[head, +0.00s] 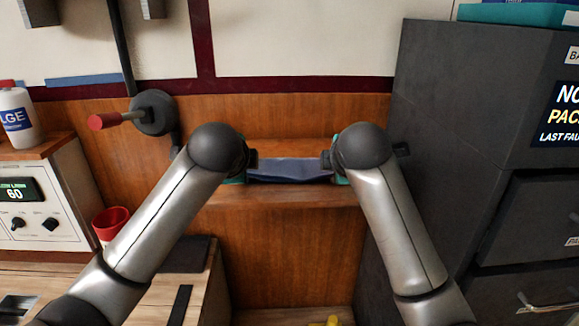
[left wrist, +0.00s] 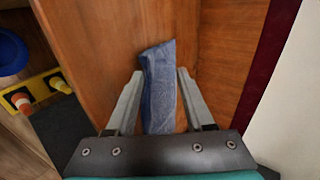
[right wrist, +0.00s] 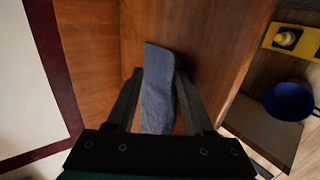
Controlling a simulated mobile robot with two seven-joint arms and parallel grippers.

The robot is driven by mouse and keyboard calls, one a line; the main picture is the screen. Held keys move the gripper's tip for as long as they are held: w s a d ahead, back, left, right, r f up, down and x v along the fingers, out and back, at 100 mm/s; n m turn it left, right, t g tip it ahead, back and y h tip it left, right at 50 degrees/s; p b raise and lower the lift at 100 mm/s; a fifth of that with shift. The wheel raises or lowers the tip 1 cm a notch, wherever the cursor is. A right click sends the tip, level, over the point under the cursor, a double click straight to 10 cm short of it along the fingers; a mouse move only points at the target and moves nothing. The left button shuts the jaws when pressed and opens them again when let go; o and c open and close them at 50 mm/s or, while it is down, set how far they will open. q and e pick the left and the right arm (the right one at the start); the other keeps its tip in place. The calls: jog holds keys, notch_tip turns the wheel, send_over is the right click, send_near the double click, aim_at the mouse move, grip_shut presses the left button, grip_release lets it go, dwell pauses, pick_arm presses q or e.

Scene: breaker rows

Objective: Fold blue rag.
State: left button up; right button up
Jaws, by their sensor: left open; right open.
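The blue rag (head: 290,169) lies as a long narrow strip on a wooden ledge between my two arms in the head view. My left gripper (left wrist: 158,75) is open, with its fingers on either side of one end of the rag (left wrist: 160,85). My right gripper (right wrist: 158,78) is open, with its fingers on either side of the other end of the rag (right wrist: 158,85). In the head view both grippers are mostly hidden behind my wrists. I cannot tell whether the fingers touch the cloth.
The wooden ledge (head: 290,194) stands against a panelled wall. A dark cabinet (head: 440,130) rises close on the right. On the left are a red-handled lever (head: 120,119), a red cup (head: 110,222) and a white control box (head: 40,195). A blue bowl (right wrist: 289,101) shows in the right wrist view.

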pick_arm(q)
jog(key=r, duration=0.1)
jog(key=s+r, duration=0.1)
jog(key=r, duration=0.1)
jog(key=shift+s+r, duration=0.25)
jog(key=shift+r, duration=0.05)
pick_arm(e)
jog(key=r, duration=0.1)
jog(key=s+r, duration=0.1)
jog(key=r, duration=0.1)
jog(key=shift+s+r, duration=0.25)
jog(key=shift+r, duration=0.1)
pick_arm(q)
jog(key=w+r+v, duration=0.1)
jog(key=v, duration=0.6)
pick_arm(e)
jog(key=w+r+v, duration=0.1)
jog(key=v, duration=0.6)
pick_arm(q)
jog(key=shift+r, duration=0.1)
pick_arm(e)
jog(key=shift+r, duration=0.1)
